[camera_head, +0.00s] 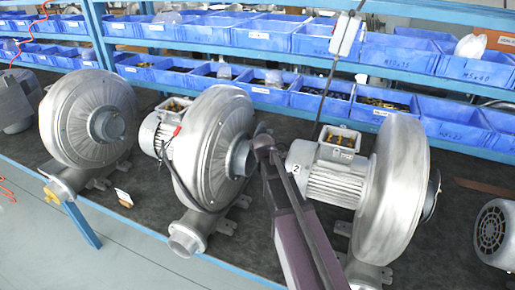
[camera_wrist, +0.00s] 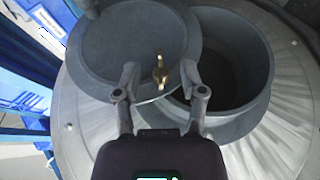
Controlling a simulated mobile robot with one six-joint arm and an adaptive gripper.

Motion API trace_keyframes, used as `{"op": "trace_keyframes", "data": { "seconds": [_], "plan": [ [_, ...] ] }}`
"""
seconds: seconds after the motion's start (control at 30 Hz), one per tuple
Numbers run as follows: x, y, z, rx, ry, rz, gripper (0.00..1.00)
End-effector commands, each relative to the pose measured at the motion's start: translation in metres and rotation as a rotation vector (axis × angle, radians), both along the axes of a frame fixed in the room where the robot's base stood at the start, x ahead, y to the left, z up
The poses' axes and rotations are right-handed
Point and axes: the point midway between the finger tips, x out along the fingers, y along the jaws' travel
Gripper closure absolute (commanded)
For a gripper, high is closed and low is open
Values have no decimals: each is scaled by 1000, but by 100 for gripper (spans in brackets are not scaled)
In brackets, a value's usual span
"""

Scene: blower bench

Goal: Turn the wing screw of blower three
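A small brass wing screw (camera_wrist: 160,72) stands on a round grey disc (camera_wrist: 120,45) in the wrist view. The disc overlaps the left side of a dark round inlet opening (camera_wrist: 232,75) on a blower's silver face. My gripper (camera_wrist: 163,84) is open, with one finger on each side of the screw and a visible gap to both. In the head view my gripper (camera_head: 264,142) is at the inlet of the middle blower (camera_head: 222,125); the screw there is hidden. I cannot read a number on this blower.
Another blower (camera_head: 75,115) stands at the left. A blower (camera_head: 395,180) whose motor is marked 2 stands close to the right of my arm. Blue bins (camera_head: 270,38) fill the shelves behind. A grey motor (camera_head: 495,235) sits at the far right.

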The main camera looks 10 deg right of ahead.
Motion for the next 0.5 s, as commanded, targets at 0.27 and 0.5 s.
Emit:
{"op": "trace_keyframes", "data": {
  "seconds": [0.27,0.5],
  "plan": [
    [0,0,0,0,-1,0,100],
    [1,0,1,8,8,-1,100]
  ]
}}
